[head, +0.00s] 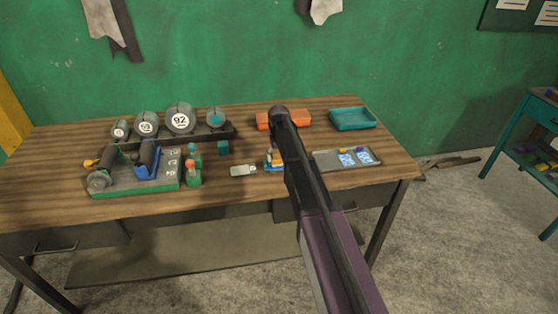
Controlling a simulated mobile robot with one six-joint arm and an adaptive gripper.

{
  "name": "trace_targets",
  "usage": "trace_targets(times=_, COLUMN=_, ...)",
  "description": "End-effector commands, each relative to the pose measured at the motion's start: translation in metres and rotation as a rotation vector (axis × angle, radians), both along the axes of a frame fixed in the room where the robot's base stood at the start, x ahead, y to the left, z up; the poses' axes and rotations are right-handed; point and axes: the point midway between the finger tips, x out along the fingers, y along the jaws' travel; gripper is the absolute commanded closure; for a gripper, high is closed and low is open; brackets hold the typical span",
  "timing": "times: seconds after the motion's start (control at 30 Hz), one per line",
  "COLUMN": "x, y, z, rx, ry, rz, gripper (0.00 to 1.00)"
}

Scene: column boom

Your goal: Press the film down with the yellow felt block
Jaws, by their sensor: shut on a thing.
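A flat grey tray (328,161) lies on the right part of the wooden bench. Two light-blue patterned pieces, which look like film, lie on it: one left (347,160) and one right (364,157). A small yellow block (343,151) sits at the tray's back edge, with a dark-blue one (360,149) to its right. Whether the yellow one is the felt block is too small to tell. My arm crosses the picture from the bottom up to the bench's middle.
A small blue-and-yellow item (269,162) is partly hidden by my arm. An orange tray (263,121) and a teal tray (353,119) stand behind. A grey-and-white piece (243,170) lies left. A green-based roller device (135,185) and numbered discs (180,119) fill the left side.

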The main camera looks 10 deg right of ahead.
Motion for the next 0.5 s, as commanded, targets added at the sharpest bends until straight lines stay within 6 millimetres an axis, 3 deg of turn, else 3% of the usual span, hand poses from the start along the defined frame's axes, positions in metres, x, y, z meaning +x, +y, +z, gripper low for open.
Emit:
trace_targets(times=0.17, x=0.0104, y=-0.0006, z=0.0006, rx=0.0, ry=0.0, rz=0.0, gripper=0.53)
trace_targets(times=0.5, x=0.0114, y=-0.0006, z=0.0007, rx=0.0, ry=0.0, rz=0.0, gripper=0.53)
